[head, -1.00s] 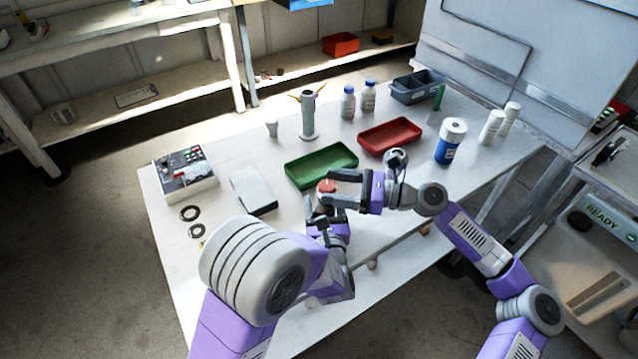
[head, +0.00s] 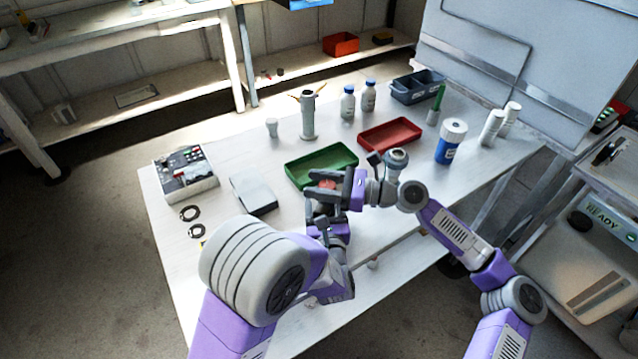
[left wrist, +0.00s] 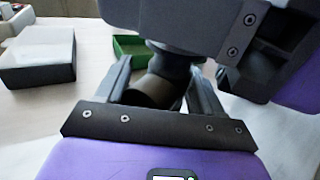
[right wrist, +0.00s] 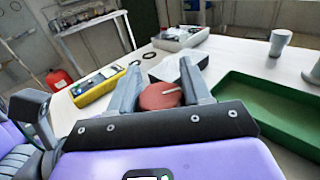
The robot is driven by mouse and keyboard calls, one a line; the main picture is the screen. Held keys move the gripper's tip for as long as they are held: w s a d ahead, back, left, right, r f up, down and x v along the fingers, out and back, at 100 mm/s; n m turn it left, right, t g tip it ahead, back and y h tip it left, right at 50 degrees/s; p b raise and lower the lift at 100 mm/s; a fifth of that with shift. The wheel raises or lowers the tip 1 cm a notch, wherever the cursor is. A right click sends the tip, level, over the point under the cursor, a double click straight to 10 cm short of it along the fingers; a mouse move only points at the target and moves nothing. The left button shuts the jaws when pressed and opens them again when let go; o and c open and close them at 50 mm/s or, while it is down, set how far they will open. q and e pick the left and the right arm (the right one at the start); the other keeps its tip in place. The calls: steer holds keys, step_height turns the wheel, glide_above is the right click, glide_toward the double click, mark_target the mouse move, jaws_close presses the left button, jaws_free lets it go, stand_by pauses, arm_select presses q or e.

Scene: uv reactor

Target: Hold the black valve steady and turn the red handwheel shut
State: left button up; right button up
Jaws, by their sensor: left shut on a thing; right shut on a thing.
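The red handwheel (right wrist: 162,96) sits between the fingers of my right gripper (right wrist: 160,88), which is shut on it from the side. In the head view only a small part of the red handwheel (head: 326,184) shows between the fingers of my right gripper (head: 322,187). The black valve (left wrist: 152,88) is between the fingers of my left gripper (left wrist: 158,85), which is shut on it below the right gripper. In the head view my left gripper (head: 322,224) is under the right one, and the valve body is mostly hidden there.
A green tray (head: 320,168) lies just behind the grippers, with a red tray (head: 390,135) beyond it. A grey box (head: 254,195) and a control box (head: 186,174) stand to the left. A blue-and-white canister (head: 450,142) stands to the right. The table's front left is mostly clear.

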steer(key=shift+w+r+m+t+h, duration=0.15)
steer(key=shift+m+t+h, duration=0.35)
steer(key=shift+m+t, duration=1)
steer(key=shift+t, duration=0.8)
steer(key=shift+w, duration=0.1)
steer(key=o, duration=1)
steer(key=shift+d, duration=0.1)
steer(key=shift+d, duration=0.45)
steer(key=v, duration=1.1)
steer(key=shift+s+r, duration=0.1)
steer(key=shift+s, duration=0.25)
